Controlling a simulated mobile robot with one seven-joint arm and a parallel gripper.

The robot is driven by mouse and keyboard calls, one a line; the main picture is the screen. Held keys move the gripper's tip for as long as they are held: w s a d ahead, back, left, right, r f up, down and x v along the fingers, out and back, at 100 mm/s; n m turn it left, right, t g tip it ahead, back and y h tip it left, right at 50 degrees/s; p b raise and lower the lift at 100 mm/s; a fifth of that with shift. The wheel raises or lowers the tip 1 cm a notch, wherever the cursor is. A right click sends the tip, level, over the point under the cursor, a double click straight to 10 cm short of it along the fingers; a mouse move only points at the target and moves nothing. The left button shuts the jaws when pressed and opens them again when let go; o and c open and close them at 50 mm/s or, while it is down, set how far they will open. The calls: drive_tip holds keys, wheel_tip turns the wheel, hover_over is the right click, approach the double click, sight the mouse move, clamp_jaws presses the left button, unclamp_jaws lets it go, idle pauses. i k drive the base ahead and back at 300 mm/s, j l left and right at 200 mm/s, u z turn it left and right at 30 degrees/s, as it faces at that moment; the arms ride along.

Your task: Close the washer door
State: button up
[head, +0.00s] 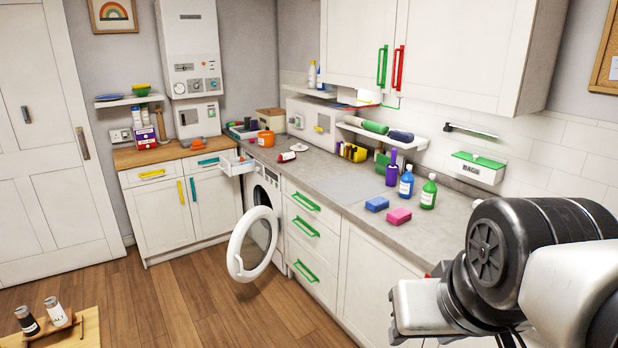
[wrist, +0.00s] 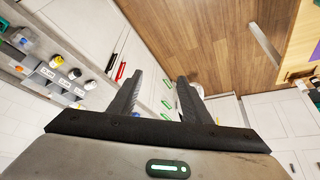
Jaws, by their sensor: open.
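The white washer (head: 266,186) stands under the grey worktop, left of the green-handled drawers. Its round door (head: 236,262), with a white rim and dark glass, is swung wide open into the room over the wooden floor. The washer's detergent drawer (head: 236,164) is pulled out above the door. My gripper (wrist: 162,78) is open in the wrist view, with nothing between its two dark fingers. It is well away from the door; in the head view my arm is at the right and the fingers are not visible. A white shape behind the right finger in the wrist view is unclear.
Closed green-handled drawers (head: 306,228) are right of the washer. Sponges and bottles stand on the worktop (head: 320,180). A low wooden table (head: 88,326) with two jars is at the front left. Wooden floor (head: 190,295) in front of the washer is clear.

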sight(234, 265)
drive_tip(key=i+u, duration=0.35)
drive_tip(key=i, duration=0.15)
drive_tip(key=i+u, duration=0.35)
drive_tip(key=i, duration=0.15)
drive_tip(key=i+j, duration=0.15)
drive_tip(key=i, duration=0.3)
drive_tip(key=i+j, duration=0.1)
drive_tip(key=i, duration=0.4)
drive_tip(key=i+j+z, duration=0.1)
drive_tip(key=i, duration=0.35)
drive_tip(key=i+j, duration=0.25)
drive_tip(key=i, duration=0.2)
